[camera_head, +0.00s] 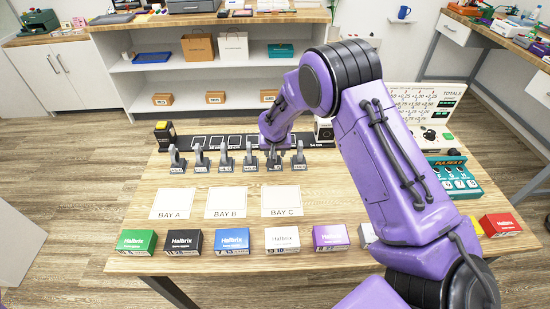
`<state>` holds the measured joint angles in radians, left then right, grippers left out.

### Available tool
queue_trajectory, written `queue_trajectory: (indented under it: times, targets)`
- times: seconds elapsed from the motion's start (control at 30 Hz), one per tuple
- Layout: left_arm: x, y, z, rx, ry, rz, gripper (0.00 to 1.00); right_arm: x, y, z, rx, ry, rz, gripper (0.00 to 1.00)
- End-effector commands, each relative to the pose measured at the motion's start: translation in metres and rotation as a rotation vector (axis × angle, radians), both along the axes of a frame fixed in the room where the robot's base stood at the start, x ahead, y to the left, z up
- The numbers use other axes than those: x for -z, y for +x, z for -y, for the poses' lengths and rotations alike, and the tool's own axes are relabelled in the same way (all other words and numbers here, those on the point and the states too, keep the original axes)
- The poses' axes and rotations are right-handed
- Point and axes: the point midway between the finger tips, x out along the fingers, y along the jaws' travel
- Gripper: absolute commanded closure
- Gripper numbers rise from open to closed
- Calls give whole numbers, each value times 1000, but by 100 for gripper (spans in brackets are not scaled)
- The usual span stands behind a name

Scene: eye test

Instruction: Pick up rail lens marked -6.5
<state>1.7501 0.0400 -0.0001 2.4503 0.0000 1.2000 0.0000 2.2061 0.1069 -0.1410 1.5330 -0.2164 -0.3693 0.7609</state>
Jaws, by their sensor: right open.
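Several grey rail lenses stand upright in a row on the wooden table. They include the far-left one (176,160), one near the row's middle (226,161) and the far-right one (299,161). Their labels are too small to read, so I cannot tell which is marked -6.5. My right gripper (275,158) is open and points down at the lens second from the right, whose base (275,168) shows below it. The gripper and arm partly hide that lens; I cannot tell whether they touch. My left gripper is not in view.
A black rail board (230,141) lies behind the lenses. Cards for bay A (173,202), bay B (226,201) and bay C (281,200) lie empty in front. Coloured boxes, such as the blue one (232,241), line the front edge. A teal device (452,175) stands right.

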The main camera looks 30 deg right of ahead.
Motion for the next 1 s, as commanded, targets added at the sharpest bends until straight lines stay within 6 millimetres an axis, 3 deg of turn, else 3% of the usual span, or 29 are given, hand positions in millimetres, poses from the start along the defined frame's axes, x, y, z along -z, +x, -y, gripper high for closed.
queue_trajectory:
  times: [0.23,0.37,0.4,0.77,0.93,1.0]
  targets:
    - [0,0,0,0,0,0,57,4,2,0,-1,0,0,55]
    - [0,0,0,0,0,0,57,4,2,0,-1,0,0,98]
    - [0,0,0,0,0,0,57,4,1,0,-1,0,0,100]
    - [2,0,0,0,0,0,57,0,2,0,0,0,2,100]
    - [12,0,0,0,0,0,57,-23,3,1,0,0,7,100]
    - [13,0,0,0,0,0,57,-41,-8,2,0,0,5,100]
